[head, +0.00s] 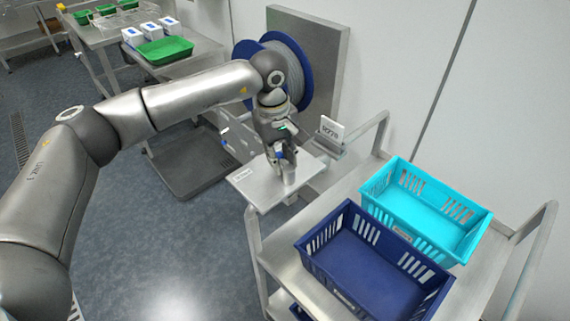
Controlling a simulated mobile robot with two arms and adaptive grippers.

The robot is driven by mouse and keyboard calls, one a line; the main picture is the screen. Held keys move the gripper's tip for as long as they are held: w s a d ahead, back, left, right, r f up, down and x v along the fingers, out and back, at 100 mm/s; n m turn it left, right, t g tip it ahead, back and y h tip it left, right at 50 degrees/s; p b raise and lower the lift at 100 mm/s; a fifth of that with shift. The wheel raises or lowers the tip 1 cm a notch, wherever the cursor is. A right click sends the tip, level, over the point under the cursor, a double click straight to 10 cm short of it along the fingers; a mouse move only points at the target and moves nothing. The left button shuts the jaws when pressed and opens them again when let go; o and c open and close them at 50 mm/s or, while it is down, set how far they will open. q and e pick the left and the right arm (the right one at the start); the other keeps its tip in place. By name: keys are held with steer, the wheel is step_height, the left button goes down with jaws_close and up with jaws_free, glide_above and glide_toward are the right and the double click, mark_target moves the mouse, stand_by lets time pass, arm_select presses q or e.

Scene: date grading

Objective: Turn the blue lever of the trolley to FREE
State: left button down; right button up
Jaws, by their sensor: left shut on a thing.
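My left gripper (286,162) reaches down from my arm over a small metal plate (262,190) at the left end of the trolley (340,190). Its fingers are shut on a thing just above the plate. A small patch of blue shows at the fingers, which fits the blue lever, but the fingers hide most of it. I cannot tell which way the lever points. A small label (242,176) lies at the plate's left corner, too small to read. My right gripper is not in view.
A dark blue crate (323,228) and a turquoise crate (482,222) stand on the trolley. A small sign (331,129) stands behind the gripper. A cable reel (303,75) is beyond it. A side table (196,65) holds a green tray (165,51) and white boxes (150,31).

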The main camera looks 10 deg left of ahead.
arm_select(q)
steer(key=n, duration=0.1)
steer(key=n+b, duration=0.1)
steer(key=b, duration=0.1)
steer(key=shift+s+a+f+n, duration=0.2)
steer(key=shift+s+a+n, duration=0.1)
steer(key=shift+n, duration=0.1)
steer(key=n+b, duration=0.1)
steer(key=s+n+b, duration=0.1)
steer(key=n+b, duration=0.1)
steer(key=shift+a+n, duration=0.15)
steer(key=shift+n, duration=0.15)
steer(key=n+b, duration=0.1)
steer(key=s+n+b, duration=0.1)
steer(key=n, duration=0.1)
steer(key=shift+r+y, duration=0.1)
steer(key=shift+y, duration=0.3)
steer(key=shift+s+r+n+b, duration=0.1)
steer(key=shift+s+n+b, duration=0.25)
steer(key=shift+n, duration=0.5)
steer(key=shift+s+n+b, duration=0.1)
steer(key=shift+n+b, duration=0.45)
steer(key=shift+n, duration=0.3)
steer(key=c, duration=1.3)
jaws_free()
steer(key=shift+o, duration=0.2)
step_height(320, 180, up, 12)
steer(key=s, duration=0.1)
steer(key=shift+s+d, duration=0.15)
steer(key=shift+d, duration=0.15)
